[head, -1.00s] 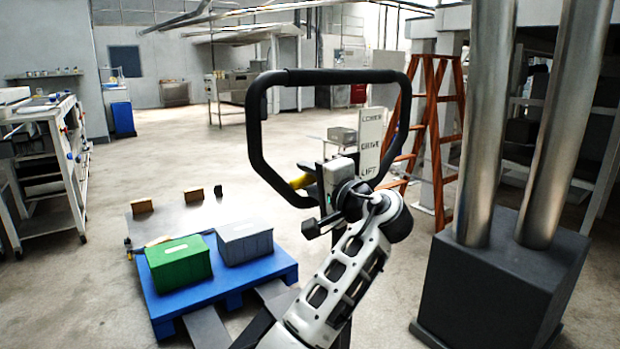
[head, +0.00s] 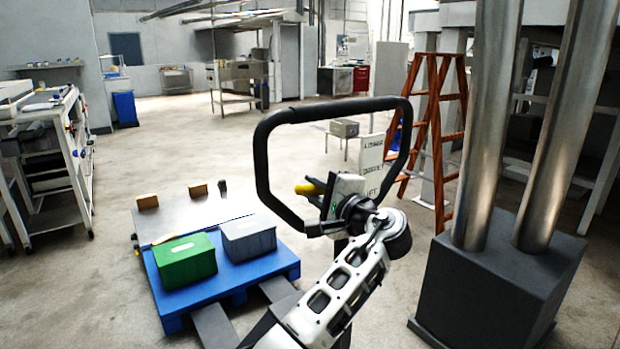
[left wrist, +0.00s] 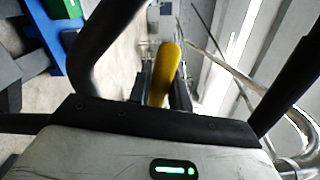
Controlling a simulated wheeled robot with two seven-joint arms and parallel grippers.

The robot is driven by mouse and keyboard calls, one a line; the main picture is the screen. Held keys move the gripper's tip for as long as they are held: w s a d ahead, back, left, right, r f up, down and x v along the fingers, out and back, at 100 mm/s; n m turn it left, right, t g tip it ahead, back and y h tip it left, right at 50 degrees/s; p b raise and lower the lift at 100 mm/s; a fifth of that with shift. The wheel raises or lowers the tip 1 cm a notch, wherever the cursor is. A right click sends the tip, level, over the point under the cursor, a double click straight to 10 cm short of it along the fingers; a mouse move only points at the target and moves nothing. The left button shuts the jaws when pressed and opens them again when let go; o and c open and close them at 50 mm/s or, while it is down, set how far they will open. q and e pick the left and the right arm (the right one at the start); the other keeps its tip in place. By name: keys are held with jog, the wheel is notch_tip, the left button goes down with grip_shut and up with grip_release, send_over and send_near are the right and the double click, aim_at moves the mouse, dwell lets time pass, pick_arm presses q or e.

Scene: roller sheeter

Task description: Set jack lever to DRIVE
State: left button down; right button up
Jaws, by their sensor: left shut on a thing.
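The jack lever is yellow. Its tip (head: 305,188) shows inside the black handle loop (head: 262,160) in the head view, and it stands out between the fingers in the left wrist view (left wrist: 164,72). My left gripper (head: 322,193) is shut on the lever; its body hides the lever's base. A pale label plate (head: 371,163) stands just right of the lever. Its words are partly hidden by the loop and hard to read. My right gripper is in neither view.
The blue pallet (head: 285,272) carries a green crate (head: 184,262) and a grey crate (head: 248,241). A dark block with two metal columns (head: 500,285) stands close on the right. An orange ladder (head: 434,130) stands behind. Open floor lies at the back left.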

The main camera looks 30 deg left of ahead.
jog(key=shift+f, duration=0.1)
pick_arm(q)
jog(key=c, duration=1.6)
grip_release()
jog(key=shift+o, duration=0.2)
jog(key=b+v, duration=0.2)
jog(key=v, duration=1.4)
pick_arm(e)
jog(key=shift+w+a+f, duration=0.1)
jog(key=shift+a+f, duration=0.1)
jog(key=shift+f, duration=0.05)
